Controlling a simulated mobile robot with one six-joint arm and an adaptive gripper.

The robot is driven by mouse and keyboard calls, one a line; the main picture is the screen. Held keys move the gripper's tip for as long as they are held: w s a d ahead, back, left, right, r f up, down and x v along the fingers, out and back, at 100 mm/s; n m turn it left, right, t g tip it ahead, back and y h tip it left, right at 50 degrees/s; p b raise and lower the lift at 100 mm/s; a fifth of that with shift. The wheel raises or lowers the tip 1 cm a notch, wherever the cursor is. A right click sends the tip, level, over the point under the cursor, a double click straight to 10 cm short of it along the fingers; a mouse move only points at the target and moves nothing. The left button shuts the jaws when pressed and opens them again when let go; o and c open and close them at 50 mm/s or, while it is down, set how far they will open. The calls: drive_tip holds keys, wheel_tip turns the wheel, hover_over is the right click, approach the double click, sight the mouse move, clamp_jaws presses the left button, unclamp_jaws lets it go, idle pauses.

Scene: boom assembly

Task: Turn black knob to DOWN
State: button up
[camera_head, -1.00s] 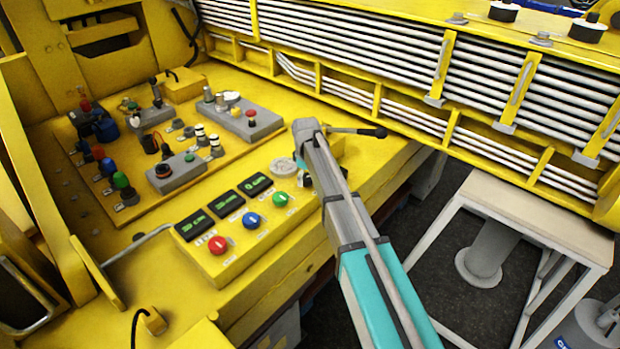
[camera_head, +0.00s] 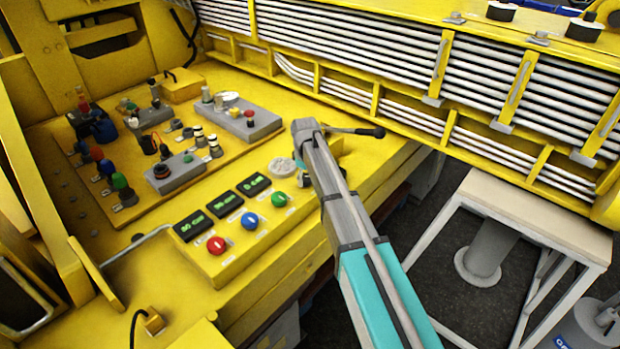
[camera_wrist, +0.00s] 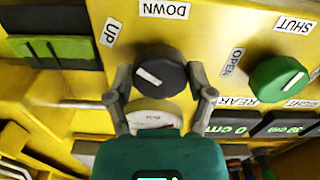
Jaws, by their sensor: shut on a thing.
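The black knob (camera_wrist: 160,70) sits on the yellow panel in the wrist view, with a white mark slanting from upper left to lower right on its face. The UP label (camera_wrist: 111,32) is above and left of it. The DOWN label (camera_wrist: 163,10) is above it. Both labels appear upside down or turned. My gripper (camera_wrist: 161,76) is shut on the black knob, one finger on its left side and one on its right. In the head view my arm covers the black knob and most of my gripper.
A green knob (camera_wrist: 280,79) with OPEN and SHUT labels is right of the black knob. In the head view, a blue knob (camera_head: 250,219) and a red knob (camera_head: 216,245) lie further along the panel (camera_head: 228,266). A lever with a black tip (camera_head: 378,132) stands just beyond my arm.

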drive_tip(key=m, duration=0.5)
drive_tip(key=shift+w+a, duration=0.15)
drive_tip(key=shift+a, duration=0.15)
drive_tip(key=m, duration=0.5)
drive_tip(key=shift+m, duration=0.3)
drive_tip(key=o, duration=1.1)
drive_tip(key=shift+d, duration=0.1)
drive_tip(key=shift+r, duration=0.1)
